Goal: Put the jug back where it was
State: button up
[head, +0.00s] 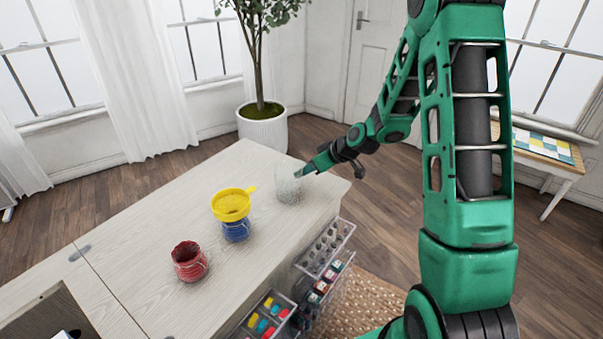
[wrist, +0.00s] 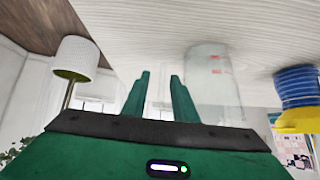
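The jug is a clear, see-through vessel (head: 289,187) standing upright on the pale wooden cabinet top (head: 160,225), near its far right end. In the wrist view, which is upside down, the jug (wrist: 212,85) has red marks on its wall and stands just right of my fingers. My gripper (head: 301,172) is at the jug's upper right in the head view. In the wrist view my two green fingers (wrist: 160,76) are apart, with nothing seen between them. The right finger overlaps the jug's edge; I cannot tell whether it touches.
A blue jar (head: 236,231) with a yellow funnel (head: 231,204) on it stands left of the jug. A red jar (head: 189,262) is nearer. Clear drawers (head: 327,247) stick out at the cabinet's right side. A potted plant (head: 263,128) stands behind.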

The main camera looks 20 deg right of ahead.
jog(key=v, duration=1)
jog(key=shift+r, duration=0.2)
jog(key=s+d+r+m+g+h, duration=0.1)
jog(key=s+m, duration=0.3)
jog(key=s, duration=0.8)
jog(key=s+d+r+m+g+h, duration=0.2)
jog(key=s+d+r+m+g, duration=0.1)
jog(key=s, duration=0.9)
jog(key=s+d+r+m+g+h, duration=0.1)
jog(key=s+d+r+m+g, duration=0.2)
jog(key=s, duration=1)
jog(key=shift+r+m+g+h, duration=0.2)
jog(key=shift+m+g+h, duration=0.2)
jog(key=shift+m, duration=0.7)
